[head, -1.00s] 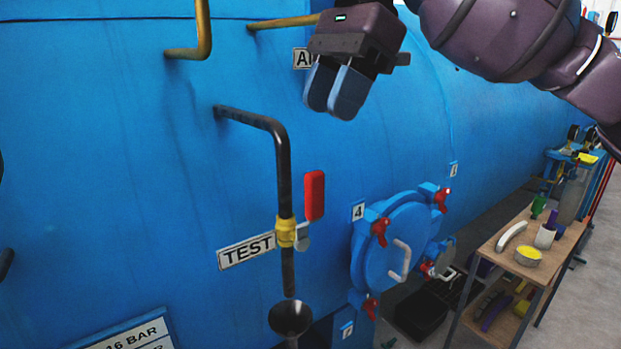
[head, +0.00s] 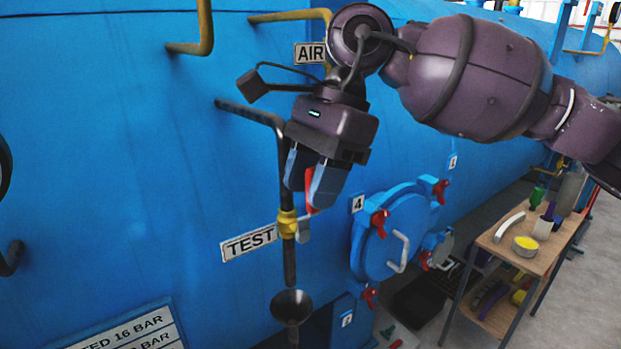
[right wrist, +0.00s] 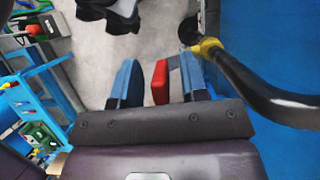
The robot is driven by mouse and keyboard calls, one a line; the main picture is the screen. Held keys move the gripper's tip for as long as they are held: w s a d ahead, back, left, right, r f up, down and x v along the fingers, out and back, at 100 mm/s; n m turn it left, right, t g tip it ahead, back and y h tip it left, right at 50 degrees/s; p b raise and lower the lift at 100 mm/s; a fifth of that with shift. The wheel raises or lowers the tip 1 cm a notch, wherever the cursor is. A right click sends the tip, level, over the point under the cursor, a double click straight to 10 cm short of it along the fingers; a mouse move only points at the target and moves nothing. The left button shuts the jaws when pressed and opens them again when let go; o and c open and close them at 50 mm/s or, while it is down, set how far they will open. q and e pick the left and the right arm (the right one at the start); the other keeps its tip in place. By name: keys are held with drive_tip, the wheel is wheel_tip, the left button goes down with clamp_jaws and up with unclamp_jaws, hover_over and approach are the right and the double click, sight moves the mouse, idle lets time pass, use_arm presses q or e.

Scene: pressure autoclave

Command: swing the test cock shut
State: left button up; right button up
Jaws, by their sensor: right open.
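The test cock has a yellow body (head: 287,223) on a dark vertical pipe (head: 289,262), beside the TEST label (head: 249,243). Its red handle (head: 310,188) points up and is mostly hidden by my right gripper (head: 316,200) in the head view. In the right wrist view the red handle (right wrist: 160,82) stands between the two blue fingers of my right gripper (right wrist: 157,80), closer to the right one. The fingers are apart and not closed on it. The yellow body also shows in the right wrist view (right wrist: 207,47). My left gripper is not in view.
A funnel (head: 291,306) sits below the pipe. To the right is a round hatch (head: 385,250) with red clamps, labelled 4. A wooden trolley (head: 490,242) with bottles and tools stands farther right. The blue vessel wall is close behind the pipe.

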drive_tip(key=shift+s+a+f, duration=0.1)
drive_tip(key=shift+f, duration=0.1)
clamp_jaws()
idle(0.4)
